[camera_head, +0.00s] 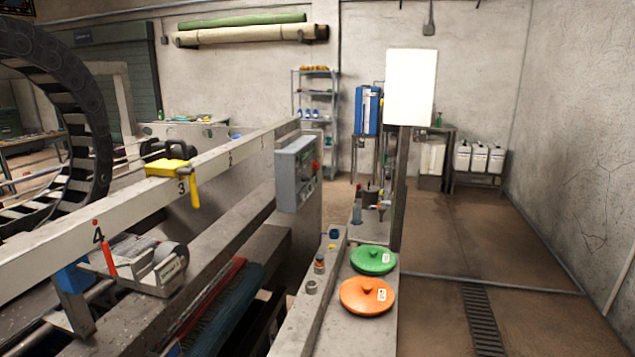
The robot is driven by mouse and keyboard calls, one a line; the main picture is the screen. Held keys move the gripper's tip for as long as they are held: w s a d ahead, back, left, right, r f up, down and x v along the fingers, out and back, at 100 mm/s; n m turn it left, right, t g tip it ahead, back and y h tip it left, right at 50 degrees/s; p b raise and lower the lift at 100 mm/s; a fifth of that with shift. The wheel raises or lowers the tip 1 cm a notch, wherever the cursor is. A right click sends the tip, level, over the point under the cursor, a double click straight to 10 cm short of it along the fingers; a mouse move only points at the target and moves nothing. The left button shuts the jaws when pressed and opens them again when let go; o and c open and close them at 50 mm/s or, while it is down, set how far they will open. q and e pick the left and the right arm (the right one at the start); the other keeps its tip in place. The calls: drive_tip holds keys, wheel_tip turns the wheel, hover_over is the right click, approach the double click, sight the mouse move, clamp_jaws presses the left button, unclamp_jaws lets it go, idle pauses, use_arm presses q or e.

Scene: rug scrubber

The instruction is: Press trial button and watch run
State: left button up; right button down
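A grey control box (294,178) is mounted at the end of the long machine rail in the middle of the view. Its right side carries small controls, including a red one (316,165). I see it at an angle, so its labels cannot be read and I cannot tell which control is the trial button. The machine's pale rail (120,205) runs from the lower left toward the box and bears the numbers 3 and 4. A yellow clamp (170,167) sits on the rail near the 3. Neither of my grippers is in view.
A narrow bench (326,325) at the lower middle holds a green lid (373,260) and an orange lid (367,295). A blank white board (410,87) stands behind. White jugs (479,158) stand at the back right. The floor (540,250) on the right is open, with a drain grate (482,318).

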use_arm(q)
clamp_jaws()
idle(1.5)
